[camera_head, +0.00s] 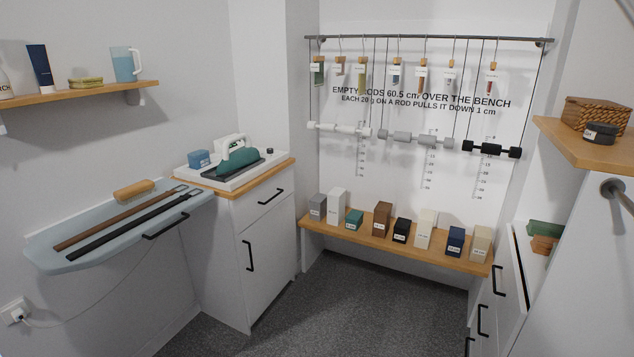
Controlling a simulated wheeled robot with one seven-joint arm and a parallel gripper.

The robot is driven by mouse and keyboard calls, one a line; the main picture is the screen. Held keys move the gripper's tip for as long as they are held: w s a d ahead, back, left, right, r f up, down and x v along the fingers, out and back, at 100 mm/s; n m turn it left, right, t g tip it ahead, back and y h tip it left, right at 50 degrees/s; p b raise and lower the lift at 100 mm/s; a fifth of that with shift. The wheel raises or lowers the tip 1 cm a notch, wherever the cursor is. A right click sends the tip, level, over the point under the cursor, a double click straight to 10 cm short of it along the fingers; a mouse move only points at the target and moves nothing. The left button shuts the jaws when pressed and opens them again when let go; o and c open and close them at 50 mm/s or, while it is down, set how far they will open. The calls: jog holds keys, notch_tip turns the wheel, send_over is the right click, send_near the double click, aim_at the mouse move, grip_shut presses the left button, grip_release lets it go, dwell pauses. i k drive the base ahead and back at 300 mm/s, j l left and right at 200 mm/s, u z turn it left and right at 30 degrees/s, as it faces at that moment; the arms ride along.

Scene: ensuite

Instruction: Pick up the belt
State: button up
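Two long flat straps that look like belts lie side by side on a pale blue board (45,262) at the left. One is a brown belt (120,219) and the other is a black belt (125,229). Each seems to have a metal buckle at its right end. Both lie straight and flat, apart from each other. A small dark round object (600,133) lies on the right shelf; I cannot tell what it is. My gripper is not in view.
A white cabinet (245,245) adjoins the board, with a tray and an iron (236,156) on top. A bench (400,248) with several boxes lies behind. An open drawer (520,262) is at right. The grey floor is clear.

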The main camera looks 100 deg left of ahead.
aim_at(69, 242)
jog(key=u, duration=3.75)
